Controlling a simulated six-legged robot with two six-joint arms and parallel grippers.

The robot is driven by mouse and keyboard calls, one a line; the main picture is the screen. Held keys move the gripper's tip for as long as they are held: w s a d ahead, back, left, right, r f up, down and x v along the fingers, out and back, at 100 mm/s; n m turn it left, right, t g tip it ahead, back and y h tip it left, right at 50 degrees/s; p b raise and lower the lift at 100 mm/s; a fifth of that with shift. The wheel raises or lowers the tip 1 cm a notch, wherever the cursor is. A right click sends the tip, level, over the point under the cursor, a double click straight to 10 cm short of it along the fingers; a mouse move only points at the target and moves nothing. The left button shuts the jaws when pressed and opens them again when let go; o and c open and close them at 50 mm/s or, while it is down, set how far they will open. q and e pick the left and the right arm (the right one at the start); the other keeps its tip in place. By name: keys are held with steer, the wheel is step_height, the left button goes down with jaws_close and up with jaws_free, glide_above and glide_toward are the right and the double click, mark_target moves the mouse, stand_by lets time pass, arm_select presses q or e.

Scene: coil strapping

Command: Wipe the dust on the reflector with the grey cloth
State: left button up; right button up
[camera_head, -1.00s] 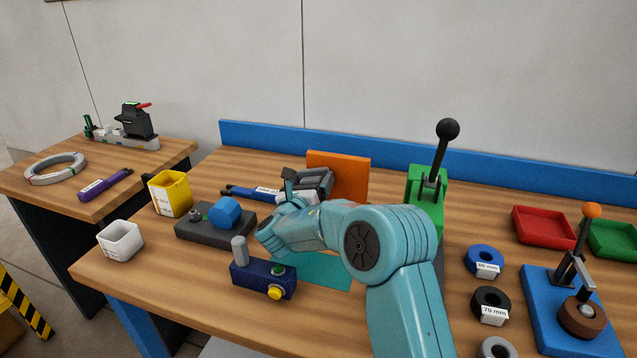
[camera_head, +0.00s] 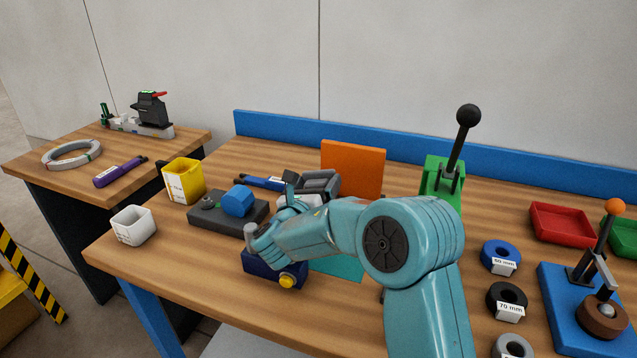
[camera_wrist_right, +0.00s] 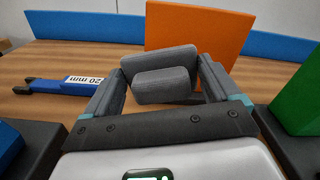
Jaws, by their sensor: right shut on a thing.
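My right gripper (camera_head: 319,182) is on the bench, in front of an upright orange panel (camera_head: 353,166). In the right wrist view its two fingers are shut on the grey cloth (camera_wrist_right: 168,86), which looks like a thick rounded pad. The orange panel (camera_wrist_right: 197,28) stands just beyond the pad; a small gap seems to lie between them, but I cannot tell exactly. No part is clearly recognisable as the reflector, and no dust can be made out. My left gripper is not in view.
A blue "20 mm" tool (camera_wrist_right: 68,85) lies left of the gripper. A green lever press (camera_head: 441,185) stands to the right. A navy control box (camera_head: 262,268) is partly hidden by my right arm. A dark block with a blue knob (camera_head: 228,212) is near. A blue rail (camera_head: 290,131) edges the back.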

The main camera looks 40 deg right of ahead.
steer(key=v, duration=0.3)
steer(key=shift+b, duration=0.35)
steer(key=shift+r, duration=0.1)
stand_by(0.4)
